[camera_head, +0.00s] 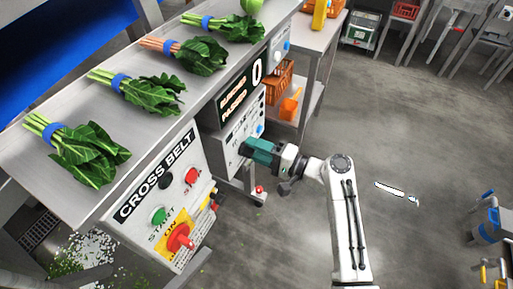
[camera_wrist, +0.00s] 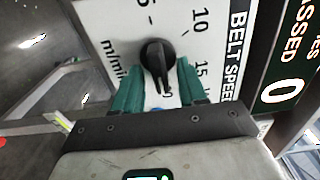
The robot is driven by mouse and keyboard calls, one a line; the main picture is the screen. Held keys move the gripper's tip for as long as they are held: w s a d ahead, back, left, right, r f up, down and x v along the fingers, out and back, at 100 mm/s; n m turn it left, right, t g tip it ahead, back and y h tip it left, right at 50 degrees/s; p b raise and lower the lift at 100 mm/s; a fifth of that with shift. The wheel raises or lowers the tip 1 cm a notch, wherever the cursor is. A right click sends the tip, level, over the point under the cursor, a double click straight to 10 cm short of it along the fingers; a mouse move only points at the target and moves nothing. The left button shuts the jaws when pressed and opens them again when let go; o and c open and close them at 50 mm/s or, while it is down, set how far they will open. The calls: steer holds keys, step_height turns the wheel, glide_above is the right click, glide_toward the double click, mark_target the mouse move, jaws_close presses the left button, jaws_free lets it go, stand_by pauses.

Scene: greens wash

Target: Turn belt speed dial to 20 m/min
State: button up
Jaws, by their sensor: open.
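The belt speed dial is a black knob (camera_wrist: 157,57) on a white panel in the wrist view. Its scale shows 5 at the top, 10 at the upper right and 15 at the right; another figure below the knob is partly hidden. I cannot tell which end of the knob is its pointer. My gripper (camera_wrist: 159,72) has green fingers open on either side of the knob's lower part; contact is unclear. In the head view my gripper (camera_head: 247,149) is at the dial panel (camera_head: 240,129) and hides the knob.
A display (camera_head: 240,92) reading 0 is above the dial panel. The CROSS BELT box (camera_head: 150,204) with start and stop buttons and a red switch is to the left. Bunched greens lie on the steel belt table (camera_head: 72,107).

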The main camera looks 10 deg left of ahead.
steer(key=v, duration=1)
steer(key=shift+d, duration=0.4)
steer(key=shift+s, duration=0.15)
steer(key=s+d+f+n+g+h+p, duration=0.2)
steer(key=s+d+f+h, duration=0.25)
steer(key=s, duration=0.35)
steer(key=s+d+f+n+g+h+p, duration=0.1)
steer(key=s+d+f+h+p, duration=0.1)
steer(key=s+d+f+h, duration=0.45)
steer(key=s+d+r+g+h+p, duration=0.1)
steer(key=s+d+r+h, duration=0.2)
steer(key=s+d, duration=0.3)
steer(key=s+d+r+g+h+p, duration=0.1)
steer(key=s+d+r+h, duration=0.2)
steer(key=s, duration=0.9)
steer(key=d, duration=0.2)
steer(key=shift+s+d+r+n, duration=0.2)
steer(key=shift+d+r+n, duration=0.05)
steer(key=shift+d+n, duration=0.15)
